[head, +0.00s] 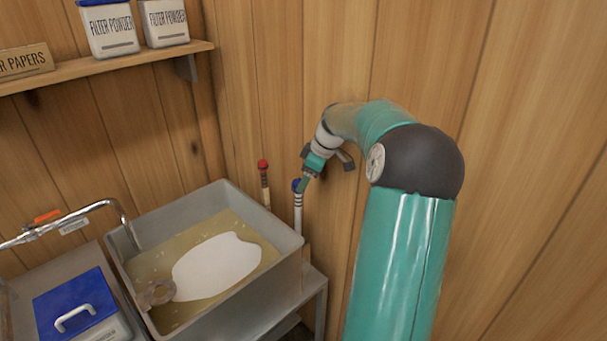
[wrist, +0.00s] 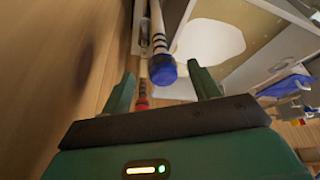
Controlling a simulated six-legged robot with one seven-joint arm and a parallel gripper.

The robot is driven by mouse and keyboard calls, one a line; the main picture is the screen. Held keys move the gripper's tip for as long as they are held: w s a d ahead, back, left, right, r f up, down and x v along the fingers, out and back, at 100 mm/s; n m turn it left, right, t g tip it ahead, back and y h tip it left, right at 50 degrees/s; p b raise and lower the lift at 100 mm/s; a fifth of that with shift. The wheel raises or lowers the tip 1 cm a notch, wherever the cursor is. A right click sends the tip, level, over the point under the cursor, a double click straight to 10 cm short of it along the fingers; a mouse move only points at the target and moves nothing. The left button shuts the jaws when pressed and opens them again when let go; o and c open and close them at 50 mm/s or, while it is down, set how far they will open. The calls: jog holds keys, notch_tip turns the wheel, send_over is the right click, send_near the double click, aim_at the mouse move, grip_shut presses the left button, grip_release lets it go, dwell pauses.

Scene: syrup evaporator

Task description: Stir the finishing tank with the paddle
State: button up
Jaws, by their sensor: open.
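The finishing tank (head: 290,262) is a grey metal basin of yellowish liquid with a white patch of foam; part of it shows in the wrist view. Two banded handles stand upright at its back right corner by the wall: one red-topped (head: 263,170), one blue-topped (head: 298,205). Their lower ends are hidden, so I cannot tell which is the paddle. My gripper (head: 306,180) is at the top of the blue-topped handle. In the wrist view its fingers are open, with the blue cap (wrist: 162,72) between or just beyond them. The red cap (wrist: 142,104) appears behind, near the left finger.
A metal pipe (head: 75,217) with an orange-marked valve ends over the tank's left side. A blue-lidded box (head: 75,305) stands left of the tank. A shelf (head: 110,68) holds filter powder tubs. The wooden wall is close behind my gripper.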

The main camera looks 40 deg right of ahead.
jog(key=x, duration=0.7)
jog(key=shift+a, duration=0.15)
jog(key=c, duration=1.2)
jog(key=shift+o, duration=0.2)
notch_tip(320, 180, up, 19)
dwell(0.4)
jog(key=shift+w, duration=0.1)
